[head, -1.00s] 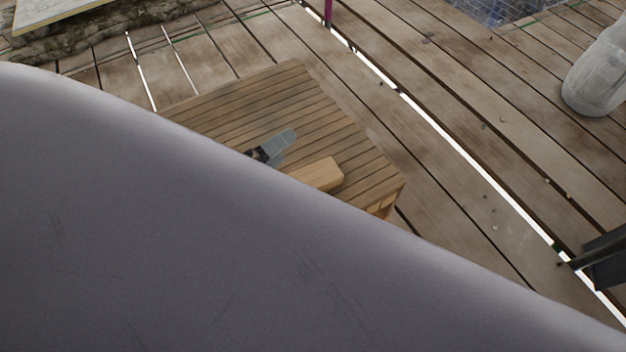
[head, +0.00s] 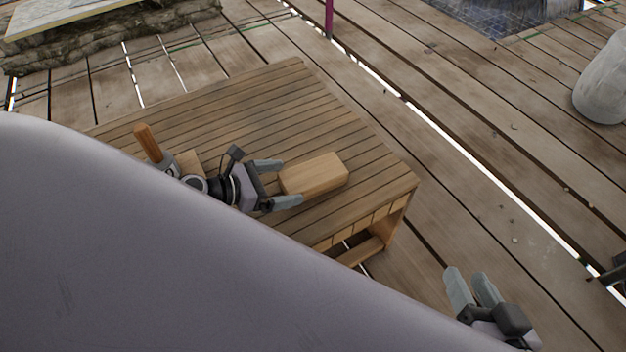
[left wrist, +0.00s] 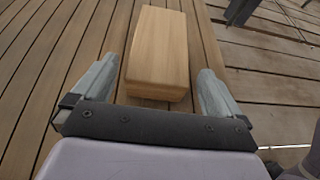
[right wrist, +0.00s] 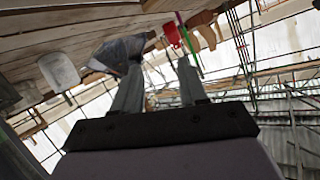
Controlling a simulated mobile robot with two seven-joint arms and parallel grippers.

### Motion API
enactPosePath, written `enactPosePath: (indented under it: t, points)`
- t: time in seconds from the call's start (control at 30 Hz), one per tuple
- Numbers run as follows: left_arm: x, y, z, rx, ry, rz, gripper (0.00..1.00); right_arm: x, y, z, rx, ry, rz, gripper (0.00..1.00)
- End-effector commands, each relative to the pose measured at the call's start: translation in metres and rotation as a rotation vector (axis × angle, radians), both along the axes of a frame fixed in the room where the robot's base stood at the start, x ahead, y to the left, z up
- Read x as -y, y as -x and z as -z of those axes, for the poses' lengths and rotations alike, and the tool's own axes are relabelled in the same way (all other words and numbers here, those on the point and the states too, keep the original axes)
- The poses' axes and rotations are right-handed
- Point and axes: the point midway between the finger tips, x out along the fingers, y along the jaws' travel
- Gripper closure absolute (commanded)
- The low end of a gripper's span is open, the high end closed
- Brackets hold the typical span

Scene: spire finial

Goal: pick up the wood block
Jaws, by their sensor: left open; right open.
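The wood block (head: 315,175) is a plain light-brown block lying on the slatted wooden table (head: 240,105), near its right side. My left gripper (head: 283,184) is open, with its fingertips at the near end of the block. In the left wrist view the block (left wrist: 158,50) lies ahead of and between the two open fingers (left wrist: 155,88), and no grip on it shows. My right gripper (head: 473,285) is open and empty, off the table's right side above the deck. It also shows in the right wrist view (right wrist: 158,75).
An orange-brown handle (head: 148,142) with a metal part stands on the table behind my left wrist, next to a small wooden piece (head: 188,163). A pale sack-like object (head: 603,85) stands on the plank deck (head: 480,150). A large grey part of mine hides the lower left.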

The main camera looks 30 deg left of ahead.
Motion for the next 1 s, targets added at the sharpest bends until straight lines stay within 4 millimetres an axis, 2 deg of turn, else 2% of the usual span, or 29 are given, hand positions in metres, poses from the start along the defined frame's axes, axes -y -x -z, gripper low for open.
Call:
enactPosePath:
  t: [0.3,0.6,0.63,0.8,1.0]
  points:
    - [0.021,-0.033,0.017,0.001,0.005,-0.002,0.0,-0.012,-0.003,0.004,-0.002,-0.071,-0.024,0.57]
    - [0.024,-0.037,0.018,-0.001,0.003,-0.002,0.0,-0.013,-0.003,0.002,-0.001,-0.083,-0.028,0.57]
    - [0.024,-0.037,0.018,-0.001,0.003,-0.002,0.03,-0.013,-0.003,0.002,-0.001,-0.083,-0.028,0.57]
    - [0.024,-0.037,0.018,-0.001,0.003,-0.002,0.55,-0.013,-0.003,0.001,-0.001,-0.083,-0.029,0.57]
    - [0.024,-0.038,0.017,0.001,0.003,-0.003,0.55,-0.013,-0.003,0.001,-0.001,-0.083,-0.029,0.57]
